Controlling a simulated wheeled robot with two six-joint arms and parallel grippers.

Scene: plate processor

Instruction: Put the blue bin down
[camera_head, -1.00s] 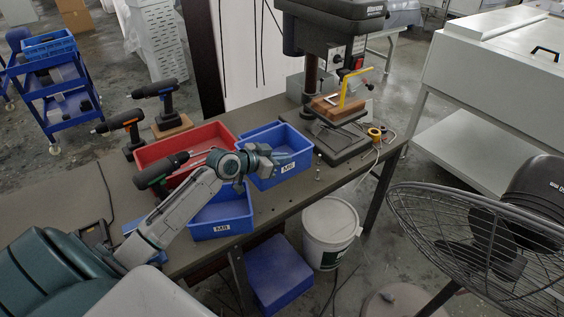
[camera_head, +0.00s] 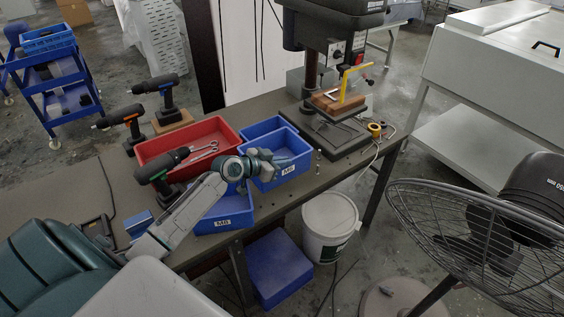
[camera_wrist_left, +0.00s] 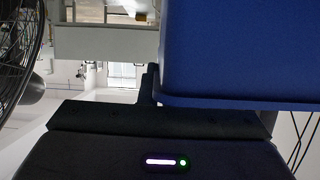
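The blue bin labelled M6 (camera_head: 287,171) is at the right end of the bin group on the workbench. My left gripper (camera_head: 275,160) reaches over its left side and appears shut on its wall; the fingertips are hard to make out. In the left wrist view the bin (camera_wrist_left: 240,50) fills the upper right, close against the dark gripper (camera_wrist_left: 150,88). Whether its base touches the bench cannot be told. My right gripper is not in view.
A blue M8 bin (camera_head: 222,222) is left of it, partly under my arm. A red bin (camera_head: 215,128) and another blue rim (camera_head: 263,126) lie behind. Several drills stand left. A drill press (camera_head: 325,130) is to the right. A white bucket (camera_head: 330,228) stands below the bench edge.

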